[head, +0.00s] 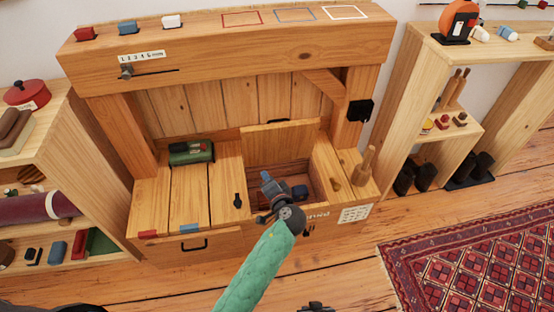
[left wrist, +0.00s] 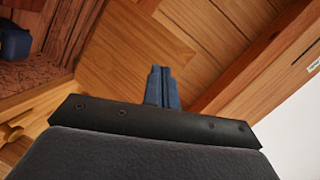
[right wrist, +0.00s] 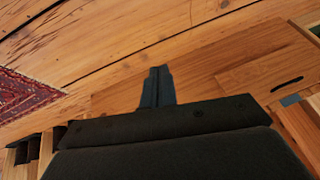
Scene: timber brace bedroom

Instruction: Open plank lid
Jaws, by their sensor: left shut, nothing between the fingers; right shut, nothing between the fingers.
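The plank lid (head: 282,145) stands raised at the back of an open compartment in the wooden bench, with a dark handle (head: 278,121) at its top edge. A dark blue item (head: 300,192) lies inside the compartment and also shows in the left wrist view (left wrist: 14,40). My left gripper (head: 266,177) is shut and empty, in front of the raised lid over the opening. Whether its fingertips touch the lid I cannot tell. My right gripper (right wrist: 157,72) is shut and empty, low in front of the bench.
A green box-like item (head: 191,153) sits on the bench planks at the left. A wooden peg (head: 365,163) stands at the right. A drawer front with a dark handle (head: 194,246) is below. Shelves flank the bench. A patterned rug (head: 470,265) lies at the right.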

